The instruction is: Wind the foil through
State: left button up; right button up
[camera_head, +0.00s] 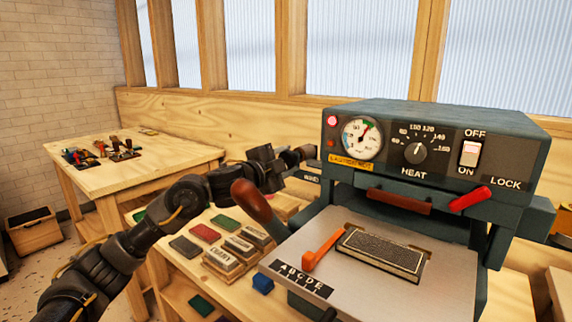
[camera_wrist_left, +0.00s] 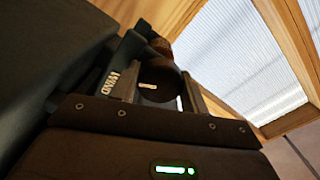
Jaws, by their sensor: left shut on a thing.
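The dark green foil press (camera_head: 440,125) stands at the right in the head view. My left gripper (camera_head: 288,160) is at the left side of the press, under the gauge end. In the left wrist view the gripper (camera_wrist_left: 160,88) has its two fingers around a dark round knob (camera_wrist_left: 158,80) with a pale mark, and is shut on it. A label reading WIND (camera_wrist_left: 110,85) sits on the press beside the knob. The foil itself cannot be made out. My right gripper is not in view.
A dark textured block (camera_head: 380,255) lies on the press's pale plate (camera_head: 430,295), beside an orange lever (camera_head: 322,247). A brown-knobbed handle (camera_head: 252,202) rises near my left arm. Coloured blocks (camera_head: 205,232) lie on the bench. A second table (camera_head: 160,158) stands at the left.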

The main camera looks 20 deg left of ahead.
pick_arm(q)
jog(key=m+b, duration=0.2)
jog(key=m, duration=0.3)
jog(key=shift+m, duration=0.3)
jog(key=shift+m+b, duration=0.4)
jog(key=shift+m, duration=0.4)
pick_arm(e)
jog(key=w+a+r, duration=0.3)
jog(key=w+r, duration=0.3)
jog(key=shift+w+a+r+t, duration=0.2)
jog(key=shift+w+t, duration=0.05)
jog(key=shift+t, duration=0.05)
pick_arm(q)
jog(key=o, duration=1)
jog(key=v, duration=1)
jog(key=shift+s+a+p, duration=0.15)
jog(key=shift+s+p, duration=0.15)
jog(key=shift+s, duration=0.05)
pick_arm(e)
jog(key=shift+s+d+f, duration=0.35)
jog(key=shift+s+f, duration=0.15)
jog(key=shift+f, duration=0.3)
